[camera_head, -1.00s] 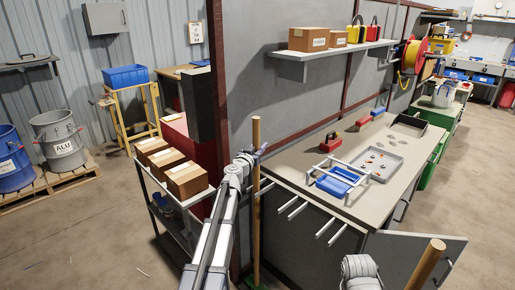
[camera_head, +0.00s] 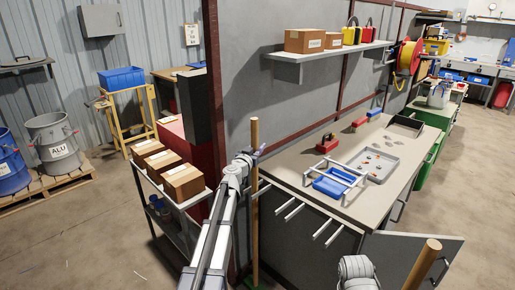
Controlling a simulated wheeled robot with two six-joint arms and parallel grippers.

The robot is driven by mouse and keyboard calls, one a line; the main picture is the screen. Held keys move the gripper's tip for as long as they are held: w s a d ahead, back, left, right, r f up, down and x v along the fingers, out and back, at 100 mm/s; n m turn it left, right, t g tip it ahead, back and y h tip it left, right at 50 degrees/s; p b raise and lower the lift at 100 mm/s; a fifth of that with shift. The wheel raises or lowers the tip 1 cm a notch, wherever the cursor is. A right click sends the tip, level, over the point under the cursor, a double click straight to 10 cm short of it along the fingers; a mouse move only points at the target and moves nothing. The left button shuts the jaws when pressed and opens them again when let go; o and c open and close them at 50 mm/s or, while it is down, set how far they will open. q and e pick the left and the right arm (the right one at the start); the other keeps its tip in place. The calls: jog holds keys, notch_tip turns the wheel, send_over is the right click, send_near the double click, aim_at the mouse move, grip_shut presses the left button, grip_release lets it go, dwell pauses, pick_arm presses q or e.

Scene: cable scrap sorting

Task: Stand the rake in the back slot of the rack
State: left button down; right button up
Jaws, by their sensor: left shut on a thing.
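My left gripper (camera_head: 246,160) is shut on a tall upright wooden handle (camera_head: 254,205), near its top. The handle's head is not clear at the bottom edge, so I cannot tell from its shape that it is the rake. The rack's pale prongs (camera_head: 293,212) stick out from the near end of the workbench. The handle stands by the back prong's tip; I cannot tell whether it is inside the back slot. A second wooden handle (camera_head: 423,266) leans at the lower right. My right arm's wrist shows beside it, with its gripper fingers out of sight.
The workbench (camera_head: 300,165) carries a blue tray (camera_head: 333,182), a grey tray (camera_head: 374,164) and red tools. A cart with cardboard boxes (camera_head: 183,182) stands left of my left arm. An open grey cabinet door (camera_head: 410,250) sticks out at the lower right.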

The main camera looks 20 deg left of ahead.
pick_arm(q)
jog(key=shift+f+b, duration=0.35)
dwell(0.3)
dwell(0.4)
grip_release()
dwell(0.6)
jog(key=shift+s, duration=0.15)
dwell(0.3)
jog(key=s, duration=1.2)
jog(key=shift+s, duration=0.4)
dwell(0.8)
dwell(0.4)
